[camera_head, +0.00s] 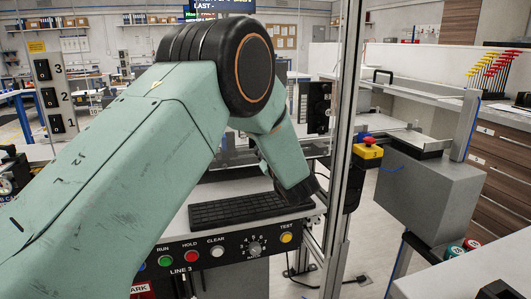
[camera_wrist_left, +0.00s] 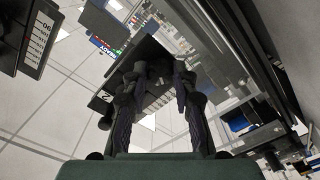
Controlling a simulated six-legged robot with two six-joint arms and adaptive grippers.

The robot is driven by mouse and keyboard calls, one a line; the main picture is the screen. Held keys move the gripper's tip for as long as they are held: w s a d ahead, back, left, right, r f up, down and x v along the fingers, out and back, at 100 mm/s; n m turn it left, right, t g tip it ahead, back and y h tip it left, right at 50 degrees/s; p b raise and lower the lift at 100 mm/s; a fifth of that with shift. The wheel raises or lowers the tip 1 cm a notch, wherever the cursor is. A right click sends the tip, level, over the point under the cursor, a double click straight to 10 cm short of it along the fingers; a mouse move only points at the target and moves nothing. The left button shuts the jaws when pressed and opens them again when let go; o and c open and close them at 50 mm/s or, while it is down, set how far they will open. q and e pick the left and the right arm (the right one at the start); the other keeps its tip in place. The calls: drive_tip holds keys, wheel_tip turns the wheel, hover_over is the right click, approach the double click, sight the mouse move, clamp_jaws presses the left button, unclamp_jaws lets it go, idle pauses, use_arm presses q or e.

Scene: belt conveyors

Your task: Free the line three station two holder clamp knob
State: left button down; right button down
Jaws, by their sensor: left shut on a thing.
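My left gripper (camera_wrist_left: 162,76) reaches up in the left wrist view, its two dark fingers on either side of a dark fixture (camera_wrist_left: 158,84) with a white "2" label. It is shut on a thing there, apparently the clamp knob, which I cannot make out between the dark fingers. In the head view my left arm crosses from the left and bends down over the line three station; its fingers are not clear there. My right gripper is not in view.
The LINE 3 panel (camera_head: 210,262) with coloured buttons lies below my arm, with a black keyboard (camera_head: 236,209) behind it. A metal post (camera_head: 341,150) stands close to the right of my wrist. A yellow box with a red button (camera_head: 367,148) is beyond it.

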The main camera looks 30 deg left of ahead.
use_arm(q)
drive_tip(key=shift+f+n+b, duration=0.1)
drive_tip(key=shift+n+b, duration=2.7)
drive_tip(key=shift+n, duration=1.2)
drive_tip(key=c, duration=1.5)
unclamp_jaws()
drive_tip(key=shift+s, duration=0.1)
drive_tip(key=o, duration=0.4)
drive_tip(key=shift+s, duration=0.1)
drive_tip(key=shift+c, duration=0.2)
drive_tip(key=shift+o, duration=0.4)
